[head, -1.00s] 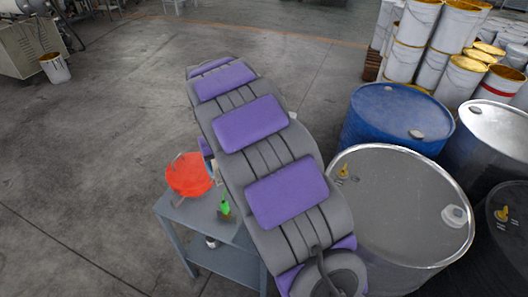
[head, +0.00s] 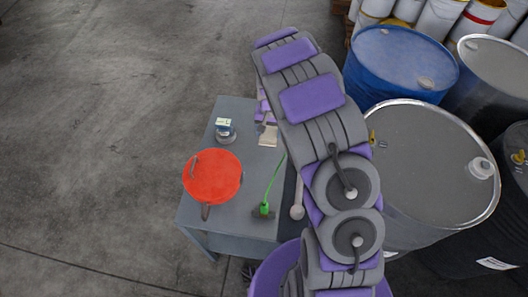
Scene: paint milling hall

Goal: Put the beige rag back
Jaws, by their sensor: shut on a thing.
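My gripper (head: 267,122) is low over the grey-blue table, partly hidden behind my arm. It is shut on a small flat beige piece, which looks like the beige rag (head: 267,138). The rag hangs at the fingertips near the table's right side. I cannot tell whether it touches the tabletop. The table (head: 232,109) stands beside the drums, and my arm covers its right edge.
A blue drum (head: 395,58) and a grey drum (head: 425,150) stand right. Floor at left is clear.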

